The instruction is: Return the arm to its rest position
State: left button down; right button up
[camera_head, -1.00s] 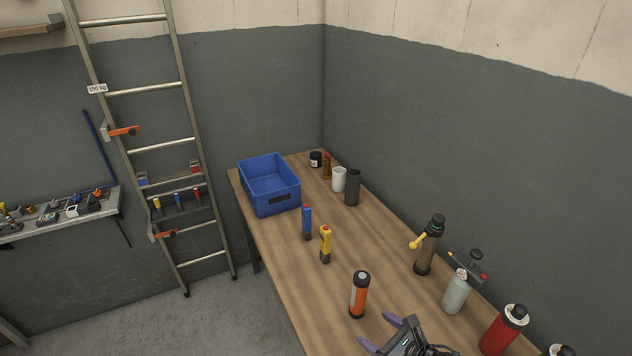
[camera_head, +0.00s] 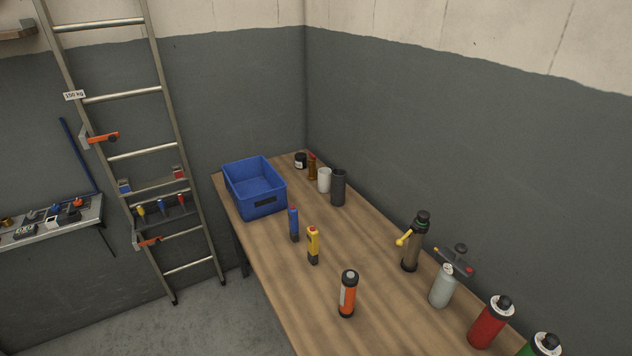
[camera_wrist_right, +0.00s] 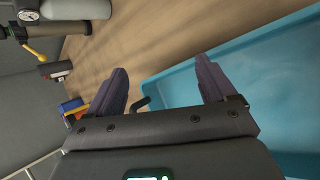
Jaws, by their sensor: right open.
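My right gripper (camera_wrist_right: 163,80) shows in the right wrist view, with its two dark purple fingers spread apart. Nothing is between the fingers. Behind them are the wooden bench top (camera_wrist_right: 140,40) and a light blue tray-like thing (camera_wrist_right: 260,70). A small black hooked piece (camera_wrist_right: 141,103) shows between the finger bases; I cannot tell what it belongs to. Neither gripper shows in the head view.
In the head view, the bench (camera_head: 275,290) carries a blue bin (camera_head: 254,187), an orange canister (camera_head: 347,294), a yellow tool (camera_head: 313,245), a blue tool (camera_head: 294,223), a pump bottle (camera_head: 414,241) and a red bottle (camera_head: 489,322). A ladder (camera_head: 114,99) leans at left.

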jog(key=s+d+r+m+g+h, duration=0.2)
jog(key=s+d+m+g+h, duration=0.15)
jog(key=s+m, duration=0.75)
jog(key=s+a+f+m+y, duration=0.1)
jog(key=a+f+m+y, duration=0.2)
jog(key=a+m+y, duration=0.75)
jog(key=a+r+n+h+p, duration=0.2)
jog(key=r+p, duration=0.8)
jog(key=p, duration=0.1)
jog(key=a+r+n+h+p, duration=0.1)
jog(key=a+r+n+p, duration=0.1)
jog(key=r+p, duration=0.8)
jog(key=shift+s+a+r+g+h+p, duration=0.2)
jog(key=shift+r+g+h+p, duration=0.25)
jog(key=shift+r, duration=0.3)
